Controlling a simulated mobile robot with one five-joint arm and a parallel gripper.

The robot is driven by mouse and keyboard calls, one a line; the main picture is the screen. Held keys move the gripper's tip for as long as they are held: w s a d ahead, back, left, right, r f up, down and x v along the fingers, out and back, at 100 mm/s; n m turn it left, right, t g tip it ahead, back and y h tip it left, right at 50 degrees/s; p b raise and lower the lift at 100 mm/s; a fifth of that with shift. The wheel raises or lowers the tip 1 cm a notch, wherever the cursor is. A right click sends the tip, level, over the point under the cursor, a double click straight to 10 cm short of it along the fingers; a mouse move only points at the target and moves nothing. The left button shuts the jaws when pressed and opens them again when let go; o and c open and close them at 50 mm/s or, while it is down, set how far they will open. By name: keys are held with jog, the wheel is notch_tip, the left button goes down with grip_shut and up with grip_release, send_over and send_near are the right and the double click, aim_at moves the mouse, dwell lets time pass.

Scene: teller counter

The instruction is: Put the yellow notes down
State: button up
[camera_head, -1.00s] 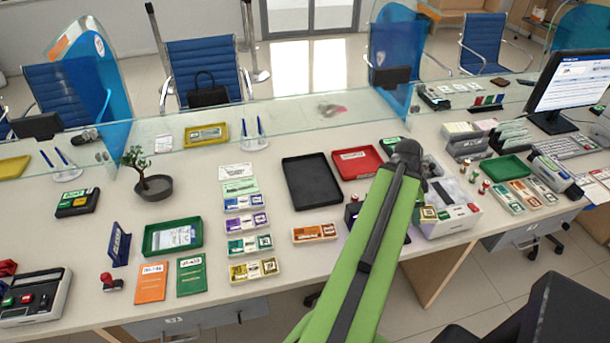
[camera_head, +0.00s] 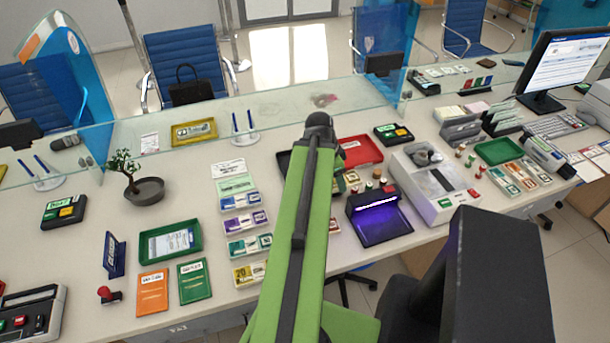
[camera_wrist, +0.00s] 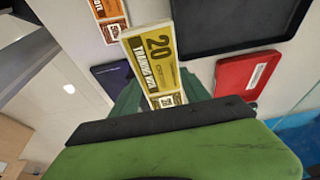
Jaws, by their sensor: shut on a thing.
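The yellow notes (camera_wrist: 155,62), marked 20, are between the green fingers of my gripper (camera_wrist: 160,95) in the wrist view. My gripper is shut on them, above the counter. In the head view my green arm crosses the middle; the held notes (camera_head: 353,177) show only as a small part beside it. Another yellow bundle (camera_head: 249,273) lies on the counter at the front end of a column of note bundles, left of my arm.
The black tray (camera_wrist: 235,22) and red tray (camera_wrist: 248,74) lie near my gripper, with orange notes (camera_wrist: 107,12) on the other side. A lit purple lamp device (camera_head: 380,218) stands right of my arm. A glass screen (camera_head: 280,105) runs along the back.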

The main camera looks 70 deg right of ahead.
jog(key=d, duration=0.9)
jog(key=w+f+b, duration=0.2)
jog(key=w, duration=0.1)
jog(key=w+a+f+b, duration=0.1)
jog(key=w+f+b, duration=0.2)
jog(key=w, duration=0.1)
jog(key=w+a+f+b, duration=0.1)
jog(key=w+f+b, duration=0.1)
jog(key=w, duration=0.1)
jog(key=shift+w+f+b, duration=0.25)
jog(key=shift+f+b, duration=0.15)
jog(key=shift+w+a, duration=0.1)
jog(key=shift+w, duration=0.15)
notch_tip(320, 180, down, 4)
jog(key=b, duration=0.4)
jog(key=shift+f, duration=0.2)
jog(key=shift+r, duration=0.25)
jog(key=shift+f, duration=0.2)
jog(key=o, duration=1.6)
jog(key=shift+r, duration=0.1)
